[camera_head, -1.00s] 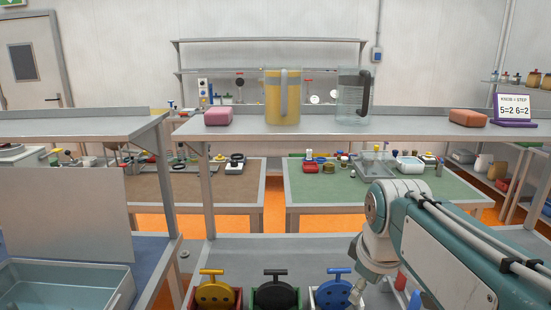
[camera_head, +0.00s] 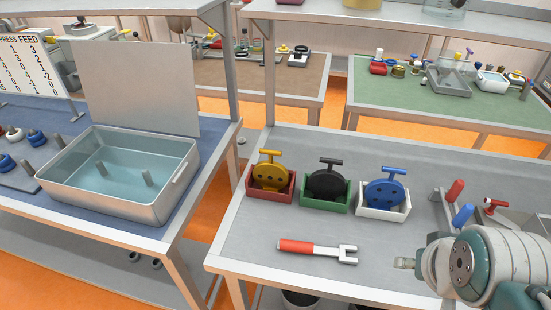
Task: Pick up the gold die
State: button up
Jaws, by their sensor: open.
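The gold die (camera_head: 271,172) is a round disc with dark holes and a T-shaped handle on top. It stands upright in a small red box (camera_head: 272,193) on the grey table, at the left of a row of three boxes. My gripper (camera_head: 404,263) is at the lower right, with only its small metallic tip showing past my arm. It is open, well apart from the gold die, to its right and nearer the camera. Nothing is seen between its fingers.
A black die (camera_head: 325,184) in a green box and a blue die (camera_head: 384,192) in a white box stand beside it. A red-handled fork tool (camera_head: 317,250) lies in front. Red and blue handles (camera_head: 455,190) rise at right. A water-filled tray (camera_head: 120,210) stands on the left table.

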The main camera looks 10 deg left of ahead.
aim_at(272, 177)
jog(key=l+z, duration=0.35)
jog(key=k+l+z, duration=0.1)
jog(key=z, duration=0.2)
jog(key=l+z, duration=0.35)
jog(key=u, duration=2.25)
jog(key=i+j+z, duration=0.15)
jog(key=j, duration=0.2)
jog(key=i+j+z, duration=0.2)
jog(key=j, duration=0.2)
jog(key=i+j+z, duration=0.15)
jog(key=j, duration=0.25)
jog(key=i+j+z, duration=0.2)
jog(key=j, duration=0.2)
jog(key=j+z, duration=0.15)
jog(key=j, duration=0.25)
